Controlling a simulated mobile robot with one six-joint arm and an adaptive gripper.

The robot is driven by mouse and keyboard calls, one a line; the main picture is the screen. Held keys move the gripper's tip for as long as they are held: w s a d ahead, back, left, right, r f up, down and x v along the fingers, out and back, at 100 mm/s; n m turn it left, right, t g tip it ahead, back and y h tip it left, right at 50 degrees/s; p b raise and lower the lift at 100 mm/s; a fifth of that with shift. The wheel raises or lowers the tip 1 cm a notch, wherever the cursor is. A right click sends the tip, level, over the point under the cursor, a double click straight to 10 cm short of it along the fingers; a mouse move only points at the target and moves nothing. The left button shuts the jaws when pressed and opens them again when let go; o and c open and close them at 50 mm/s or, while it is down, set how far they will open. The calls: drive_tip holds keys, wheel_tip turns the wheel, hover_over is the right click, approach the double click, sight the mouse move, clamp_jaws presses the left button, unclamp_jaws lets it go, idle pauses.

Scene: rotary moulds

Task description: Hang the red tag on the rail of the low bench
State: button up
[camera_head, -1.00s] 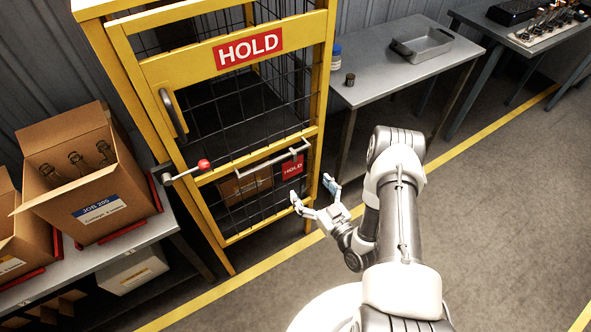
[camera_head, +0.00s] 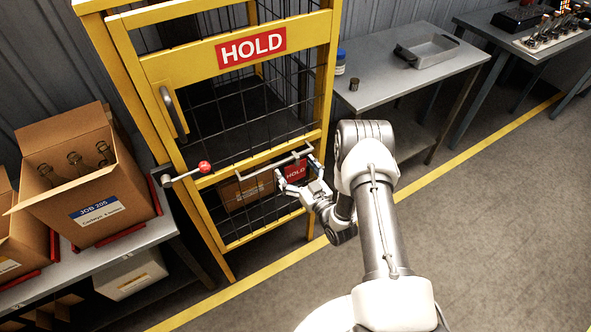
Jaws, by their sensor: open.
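The red tag (camera_head: 295,171), lettered HOLD, hangs from a grey rail (camera_head: 262,170) across the front of the yellow cage (camera_head: 228,241). My gripper (camera_head: 299,175) is open at the tag, one finger on its left and one near its right edge. I cannot tell whether the fingers touch it. The gripper partly hides the tag's lower part. A low grey bench (camera_head: 158,234) stands at the left with cartons on it, and another grey bench (camera_head: 376,94) stands right of the cage.
A lever with a red knob (camera_head: 205,167) sticks out at the cage's left. A metal tray (camera_head: 427,51) and a small dark cup (camera_head: 354,84) stand on the right bench. The floor at the right is clear.

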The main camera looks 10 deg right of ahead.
drive_tip(key=c, duration=1.2)
drive_tip(key=shift+r, duration=0.15)
drive_tip(key=shift+r+p, duration=0.5)
drive_tip(key=shift+r, duration=0.1)
drive_tip(key=shift+s, duration=0.1)
drive_tip(key=shift+p+v, duration=0.85)
drive_tip(key=shift+v, duration=4.1)
